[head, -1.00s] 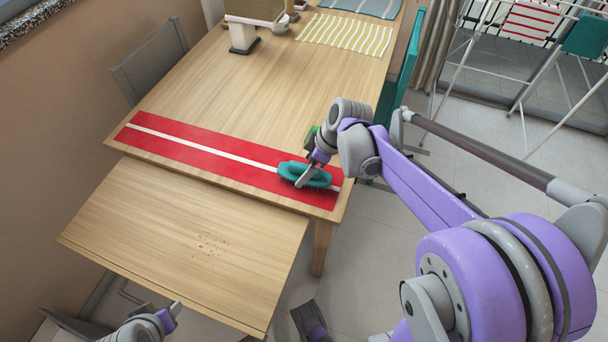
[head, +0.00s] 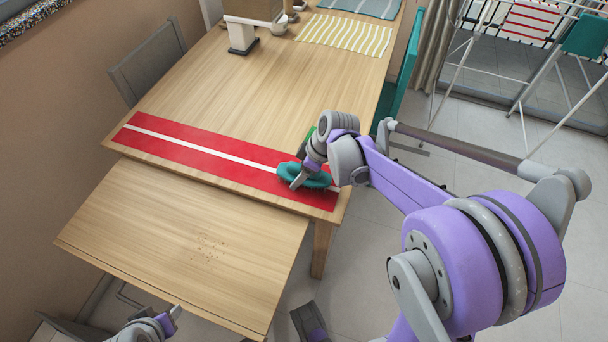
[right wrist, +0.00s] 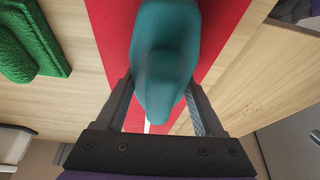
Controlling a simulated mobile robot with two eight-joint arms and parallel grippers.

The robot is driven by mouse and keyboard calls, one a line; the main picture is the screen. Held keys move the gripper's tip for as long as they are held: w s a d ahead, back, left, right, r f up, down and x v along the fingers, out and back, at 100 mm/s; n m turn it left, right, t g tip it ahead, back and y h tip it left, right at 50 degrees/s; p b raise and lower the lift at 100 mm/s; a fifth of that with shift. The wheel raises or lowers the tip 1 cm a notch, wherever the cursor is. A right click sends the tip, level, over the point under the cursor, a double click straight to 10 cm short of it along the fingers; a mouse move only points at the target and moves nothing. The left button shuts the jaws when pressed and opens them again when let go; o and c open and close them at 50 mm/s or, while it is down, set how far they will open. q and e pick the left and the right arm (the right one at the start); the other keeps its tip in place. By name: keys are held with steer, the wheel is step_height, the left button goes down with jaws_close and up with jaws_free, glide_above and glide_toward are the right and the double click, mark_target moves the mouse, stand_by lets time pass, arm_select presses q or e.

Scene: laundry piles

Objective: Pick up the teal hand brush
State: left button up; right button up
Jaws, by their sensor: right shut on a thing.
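The teal hand brush (head: 308,176) is at the right end of the red runner with a white stripe (head: 205,152). My right gripper (head: 300,182) is shut on the brush from above; in the right wrist view the brush (right wrist: 165,60) sits between its two fingers. I cannot tell whether the brush still touches the runner. My left gripper (head: 174,316) is low at the bottom left, away from the brush, and its jaws are too small to read.
Brown crumbs (head: 209,247) lie on the lower wooden leaf (head: 150,240). A green block-like item (right wrist: 35,50) lies beside the runner, partly behind my right arm in the head view. A striped cloth (head: 345,34) and a stand (head: 242,38) are at the far end. The table middle is clear.

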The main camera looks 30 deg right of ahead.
steer(key=shift+c, duration=0.9)
step_height(320, 180, up, 10)
steer(key=shift+r+p, duration=0.1)
steer(key=shift+p, duration=0.95)
